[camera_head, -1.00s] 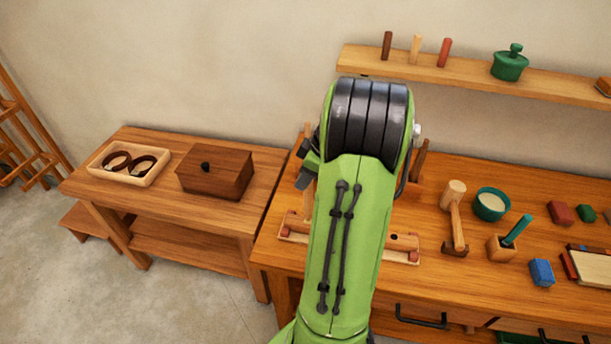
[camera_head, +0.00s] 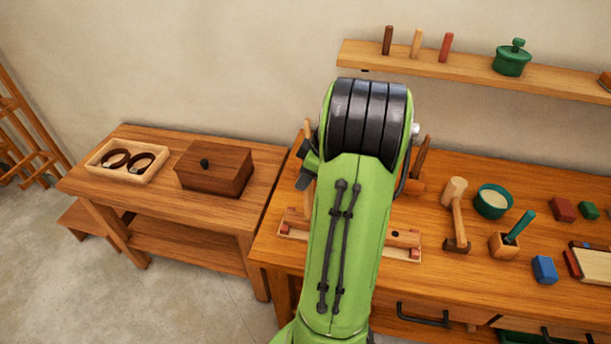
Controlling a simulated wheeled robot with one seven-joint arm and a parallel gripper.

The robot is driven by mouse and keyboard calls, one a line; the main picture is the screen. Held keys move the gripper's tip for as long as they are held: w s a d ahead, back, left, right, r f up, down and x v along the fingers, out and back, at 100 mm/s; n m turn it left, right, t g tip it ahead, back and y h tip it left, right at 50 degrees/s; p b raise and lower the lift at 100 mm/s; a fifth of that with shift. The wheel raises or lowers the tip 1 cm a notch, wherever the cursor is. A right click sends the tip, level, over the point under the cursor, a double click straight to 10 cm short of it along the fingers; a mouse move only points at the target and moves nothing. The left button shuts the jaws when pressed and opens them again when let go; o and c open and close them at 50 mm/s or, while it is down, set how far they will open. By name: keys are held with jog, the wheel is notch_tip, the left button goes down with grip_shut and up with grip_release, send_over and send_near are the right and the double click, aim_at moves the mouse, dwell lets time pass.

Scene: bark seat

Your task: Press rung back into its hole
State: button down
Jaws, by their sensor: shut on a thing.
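On the bench, a low pale wooden base (camera_head: 381,250) with small reddish blocks at its ends shows on both sides of my green arm. A wooden bar with a dark hole (camera_head: 405,239) lies on its right part. A pale upright stick (camera_head: 307,128) shows left of my arm, and a darker, leaning stick (camera_head: 423,153) shows right of it. I cannot tell which piece is the rung. My arm covers the middle of the work. My gripper's fingers are hidden behind the arm, with only dark wrist parts showing at its left edge.
Right of the work are a mallet (camera_head: 456,215), a green bowl (camera_head: 493,202), a wooden holder (camera_head: 503,246) and a blue block (camera_head: 544,269). A lower table at left holds a tray (camera_head: 92,164) and a brown box (camera_head: 215,170). A shelf (camera_head: 450,73) hangs behind.

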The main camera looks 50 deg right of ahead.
jog(key=shift+f, duration=0.1)
jog(key=c, duration=0.8)
grip_release()
jog(key=p+v, duration=0.5)
jog(key=v, duration=1)
jog(key=shift+s+r, duration=0.1)
jog(key=shift+r, duration=0.25)
